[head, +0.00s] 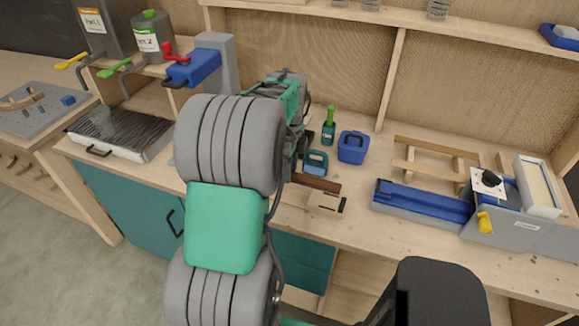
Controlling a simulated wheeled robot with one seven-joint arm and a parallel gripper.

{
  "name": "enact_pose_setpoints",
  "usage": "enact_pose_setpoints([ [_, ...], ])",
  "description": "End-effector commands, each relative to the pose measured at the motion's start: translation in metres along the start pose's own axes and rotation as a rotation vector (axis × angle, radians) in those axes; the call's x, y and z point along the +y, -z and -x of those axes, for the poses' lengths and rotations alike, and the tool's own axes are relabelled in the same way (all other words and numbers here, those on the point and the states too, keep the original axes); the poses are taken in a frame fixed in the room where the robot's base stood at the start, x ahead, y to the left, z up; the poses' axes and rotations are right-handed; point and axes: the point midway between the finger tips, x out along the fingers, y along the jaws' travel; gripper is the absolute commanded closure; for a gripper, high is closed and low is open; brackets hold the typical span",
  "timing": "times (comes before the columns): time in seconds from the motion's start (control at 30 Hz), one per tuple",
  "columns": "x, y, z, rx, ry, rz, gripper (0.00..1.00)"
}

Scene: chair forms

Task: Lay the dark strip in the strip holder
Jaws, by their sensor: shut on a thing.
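The dark strip (320,184) is a long, narrow, dark brown piece of wood. It shows to the right of my wrist, over the bench, and its left end runs behind my arm. My gripper (297,168) is shut on the dark strip, with its fingers largely hidden by my arm. A pale wooden block (324,202) with a dark right end lies just in front of the strip. It may be the strip holder, but I cannot tell for sure. I cannot tell whether the strip touches it.
A teal container (316,162), a blue caddy (353,147) and a green bottle (328,130) stand close behind the strip. A blue trough (424,201) and a wooden frame (432,160) are to the right. A grey tray (122,132) is at left. Bare bench (362,222) lies in front.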

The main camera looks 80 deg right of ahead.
Motion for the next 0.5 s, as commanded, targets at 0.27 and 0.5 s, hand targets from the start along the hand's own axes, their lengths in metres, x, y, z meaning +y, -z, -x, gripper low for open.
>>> enact_pose_setpoints([
  [0.27, 0.001, -0.001, -0.027, 0.0, -0.001, 0.002, 1.0],
  [0.5, 0.001, -0.001, -0.046, 0.0, -0.001, 0.003, 1.0],
])
